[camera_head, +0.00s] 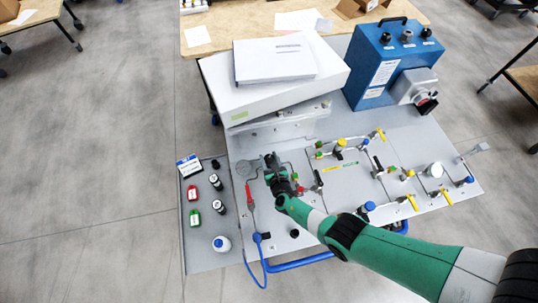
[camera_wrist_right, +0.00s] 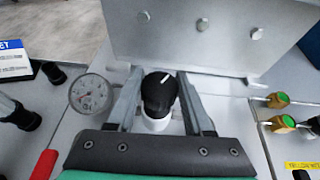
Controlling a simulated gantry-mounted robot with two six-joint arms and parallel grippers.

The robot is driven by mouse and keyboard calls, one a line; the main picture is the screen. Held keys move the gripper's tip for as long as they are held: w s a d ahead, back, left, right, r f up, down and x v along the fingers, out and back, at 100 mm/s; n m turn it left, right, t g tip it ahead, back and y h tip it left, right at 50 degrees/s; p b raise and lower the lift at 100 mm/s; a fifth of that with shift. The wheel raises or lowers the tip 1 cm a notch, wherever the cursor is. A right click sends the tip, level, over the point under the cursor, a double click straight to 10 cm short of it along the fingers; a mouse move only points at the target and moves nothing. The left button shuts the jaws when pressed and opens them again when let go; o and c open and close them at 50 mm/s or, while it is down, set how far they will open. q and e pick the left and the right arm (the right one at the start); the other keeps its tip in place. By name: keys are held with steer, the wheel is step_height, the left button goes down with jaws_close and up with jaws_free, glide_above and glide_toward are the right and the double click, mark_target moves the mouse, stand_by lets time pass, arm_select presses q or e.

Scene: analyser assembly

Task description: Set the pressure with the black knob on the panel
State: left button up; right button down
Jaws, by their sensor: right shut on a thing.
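The black knob (camera_wrist_right: 158,95) with a white pointer line stands on a white collar on the panel (camera_head: 335,208). In the right wrist view it sits between the two grey fingers of my right gripper (camera_wrist_right: 159,80), which is shut on it. In the head view my right gripper (camera_head: 273,165) is at the panel's upper left and hides the knob. A round pressure gauge (camera_wrist_right: 88,94) is just left of the gripper. It also shows in the head view (camera_head: 246,167), but its needle is too small to read. My left gripper is not in view.
Valves with yellow, blue and green parts (camera_head: 340,143) cover the panel to the right. A side tray (camera_head: 207,262) holds bottles. A white box (camera_head: 225,90) and a blue unit (camera_head: 372,48) stand behind.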

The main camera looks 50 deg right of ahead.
steer(key=m+g+h+b, duration=0.1)
steer(key=m+h+b, duration=0.1)
steer(key=shift+w+m+h, duration=0.15)
steer(key=shift+m+h, duration=0.15)
steer(key=shift+r+m+g+h+b, duration=0.1)
steer(key=shift+m+g+h+b, duration=0.7)
steer(key=shift+m+g+b, duration=0.3)
steer(key=shift+c, duration=1.4)
jaws_free()
